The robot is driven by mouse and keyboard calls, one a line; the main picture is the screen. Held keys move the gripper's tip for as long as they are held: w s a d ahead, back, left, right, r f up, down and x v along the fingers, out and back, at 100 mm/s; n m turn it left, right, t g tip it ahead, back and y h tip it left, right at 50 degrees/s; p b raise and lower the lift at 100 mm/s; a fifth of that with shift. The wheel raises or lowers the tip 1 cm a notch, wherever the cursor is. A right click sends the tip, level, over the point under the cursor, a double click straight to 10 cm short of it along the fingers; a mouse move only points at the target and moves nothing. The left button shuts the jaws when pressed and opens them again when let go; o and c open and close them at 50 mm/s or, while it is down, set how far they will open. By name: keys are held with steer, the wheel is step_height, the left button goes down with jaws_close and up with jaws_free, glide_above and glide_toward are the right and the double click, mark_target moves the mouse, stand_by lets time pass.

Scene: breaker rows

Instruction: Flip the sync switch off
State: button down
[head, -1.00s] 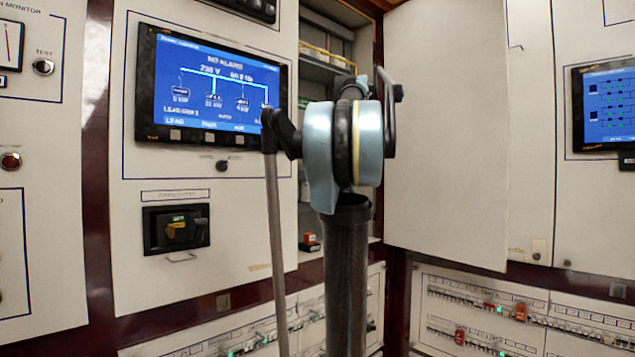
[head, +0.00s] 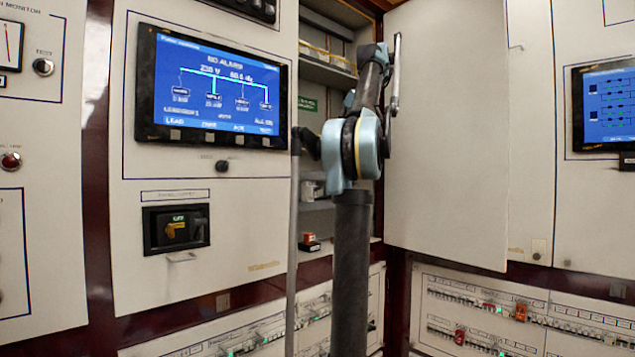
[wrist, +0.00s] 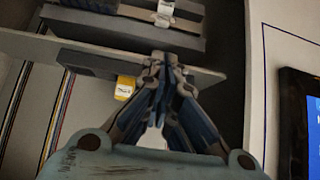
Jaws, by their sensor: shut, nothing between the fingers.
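I cannot tell which control is the sync switch; the small labels are not readable. A small black knob (head: 222,165) sits below the blue screen on the left panel. A yellow rotary handle (head: 178,229) sits in a black recess lower on that panel. My gripper (wrist: 160,66) is shut and empty in the wrist view. It points into a dark cabinet interior, with its tips in front of a grey shelf edge. In the head view the gripper itself cannot be made out; my arm stands before the open cabinet bay.
A yellow-labelled part (wrist: 125,87) is just left of my fingers. The grey shelf (wrist: 60,48) crosses the bay. An open white cabinet door (head: 450,140) stands right of my arm. The blue screen (head: 212,85) is to its left. Breaker rows (head: 480,305) run along the bottom.

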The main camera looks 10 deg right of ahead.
glide_above(318, 188)
steer(key=w, duration=0.3)
steer(key=f, duration=1.4)
steer(key=shift+s+a, duration=0.2)
steer(key=shift+a, duration=0.2)
steer(key=f, duration=0.2)
steer(key=s+f, duration=0.1)
steer(key=shift+s+d, duration=0.1)
steer(key=shift+d, duration=0.25)
steer(key=shift+s+d+f, duration=0.15)
steer(key=shift+s+f, duration=0.1)
steer(key=shift+f, duration=0.2)
steer(key=shift+s, duration=0.1)
